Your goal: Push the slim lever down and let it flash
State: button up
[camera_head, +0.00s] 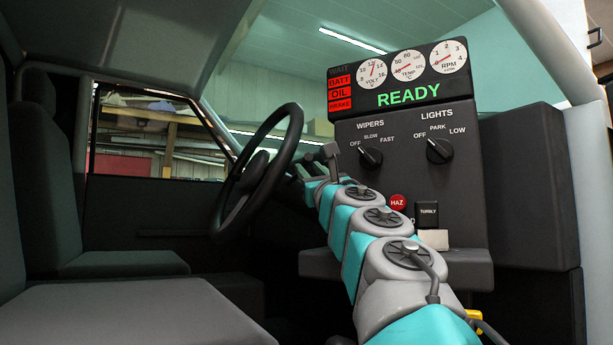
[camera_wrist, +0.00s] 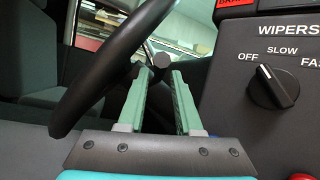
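In the head view what looks like the same lever (camera_head: 330,151) stands right of the wheel, just above my gripper (camera_head: 316,180). I cannot tell whether the left finger touches the lever. The lever's base is hidden. The steering wheel (camera_head: 222,205) stands left of my gripper.
The dash panel (camera_head: 345,205) rises right of my arm, with a wiper knob (camera_head: 370,157), a light knob (camera_head: 439,150) and a red HAZ button (camera_head: 397,202). Its display (camera_head: 408,95) reads READY. Seats (camera_head: 130,310) fill the left. The wheel rim (camera_wrist: 110,70) is close to my left finger.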

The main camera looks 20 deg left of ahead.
jog(key=shift+b+v, duration=0.5)
jog(key=shift+v, duration=0.6)
jog(key=shift+s+d+f, duration=0.2)
jog(key=shift+s+f, duration=0.15)
jog(key=shift+s, duration=0.15)
jog(key=shift+s+d+f+b, duration=0.1)
jog(key=shift+d+f+b, duration=0.1)
jog(key=shift+d+b, duration=0.15)
jog(key=shift+c, duration=0.3)
